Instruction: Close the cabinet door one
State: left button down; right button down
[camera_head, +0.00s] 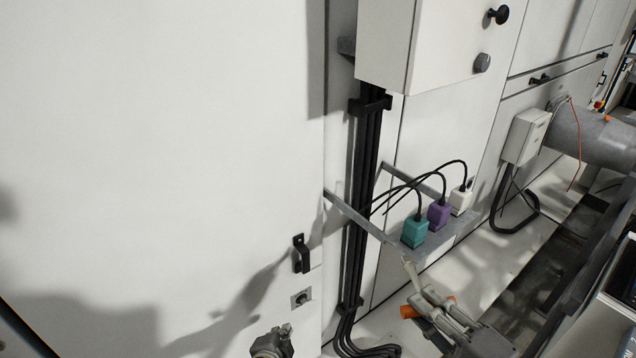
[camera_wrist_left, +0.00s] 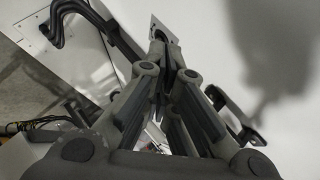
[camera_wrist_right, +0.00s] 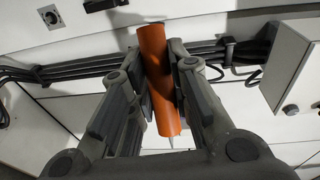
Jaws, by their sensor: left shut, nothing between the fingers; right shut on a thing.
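A large white cabinet door (camera_head: 180,130) fills the left of the head view. It carries a black handle (camera_head: 301,254) and a small square lock plate (camera_head: 300,299) near its right edge. I cannot tell if it is fully shut. My left gripper (camera_head: 285,332) is shut and empty, low in front of the door just below the lock plate. In the left wrist view its fingertips (camera_wrist_left: 168,48) overlap a square plate (camera_wrist_left: 165,27); contact is unclear. My right gripper (camera_head: 412,285) is shut around an orange cylinder (camera_wrist_right: 158,80), away from the door.
A grey shelf (camera_head: 450,240) holds teal (camera_head: 415,233), purple (camera_head: 438,213) and white (camera_head: 460,200) plug-like blocks. Black cables (camera_head: 363,180) run down beside the door. A white box (camera_head: 385,45) hangs above. A grey pipe (camera_head: 590,138) is at right.

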jog(key=shift+s+d+r+p, duration=0.25)
jog(key=shift+r+p, duration=0.2)
jog(key=shift+r, duration=0.1)
pick_arm(q)
jog(key=w+d+r+m+t+h, duration=0.1)
jog(key=d+r+m+t, duration=0.15)
jog(key=r, duration=0.85)
jog(key=d+r+m+t, duration=0.15)
jog(key=d+r, duration=0.25)
jog(key=r, duration=0.8)
jog(key=w+d+r+m+t+h, duration=0.1)
jog(key=d+r+m+t, duration=0.15)
jog(key=r, duration=0.85)
jog(key=shift+n, duration=0.35)
jog(key=a+p+x, duration=0.1)
jog(key=x, duration=0.3)
jog(key=a+p+x, duration=0.1)
jog(key=x, duration=0.3)
jog(key=r+p+x, duration=0.1)
jog(key=x, duration=0.4)
jog(key=shift+w+a, duration=0.3)
jog(key=shift+a, duration=0.05)
pick_arm(e)
jog(key=r, duration=0.3)
jog(key=shift+s+d, duration=0.25)
pick_arm(q)
jog(key=shift+f, duration=0.1)
